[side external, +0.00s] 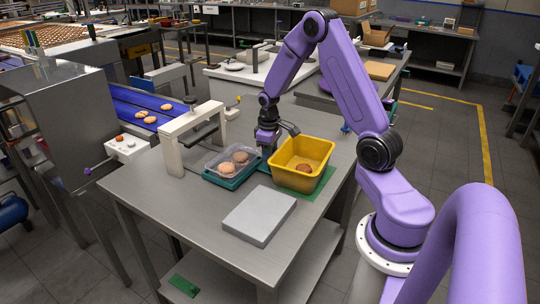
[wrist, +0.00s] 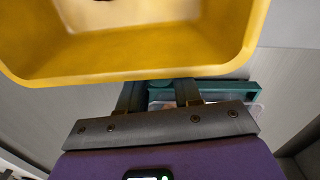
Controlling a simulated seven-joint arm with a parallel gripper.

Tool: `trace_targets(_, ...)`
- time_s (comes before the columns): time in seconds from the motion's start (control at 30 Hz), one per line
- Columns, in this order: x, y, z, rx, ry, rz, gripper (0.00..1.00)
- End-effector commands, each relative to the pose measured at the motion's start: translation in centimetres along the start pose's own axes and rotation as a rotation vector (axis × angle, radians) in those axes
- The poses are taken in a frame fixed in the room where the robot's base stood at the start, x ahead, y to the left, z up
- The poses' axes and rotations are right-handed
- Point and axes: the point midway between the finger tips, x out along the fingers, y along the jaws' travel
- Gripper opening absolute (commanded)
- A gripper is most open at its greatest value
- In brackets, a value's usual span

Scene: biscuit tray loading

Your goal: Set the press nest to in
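The press nest, a teal tray (side external: 229,181), lies on the steel table, to the right of the cream press frame (side external: 172,153) and clear of its arch. A clear plastic tray (side external: 214,163) with several biscuits sits in the nest. My gripper (side external: 266,150) is low, pointing down, at the nest's right end, between it and the yellow bin. In the wrist view, my two fingers (wrist: 159,92) stand apart, with part of the teal nest (wrist: 238,86) behind and between them. Whether they touch it is hidden.
The yellow bin (side external: 291,180) stands on a green mat (side external: 318,187), close to my gripper, and fills the top of the wrist view (wrist: 150,55). A grey block (side external: 260,215) lies in front. A blue conveyor (side external: 130,100) carries biscuits at left. The table's front left is bare.

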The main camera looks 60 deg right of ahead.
Motion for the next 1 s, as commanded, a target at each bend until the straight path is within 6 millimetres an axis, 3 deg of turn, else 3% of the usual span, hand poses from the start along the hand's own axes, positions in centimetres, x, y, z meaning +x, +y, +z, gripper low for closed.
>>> trace_targets(0.37, 0.0, 0.2, -1.3, -0.001, 0.001, 0.001, 0.0)
trace_targets(1.0, 0.1, 1.9, -12.5, -0.002, 0.003, 0.002, 0.0)
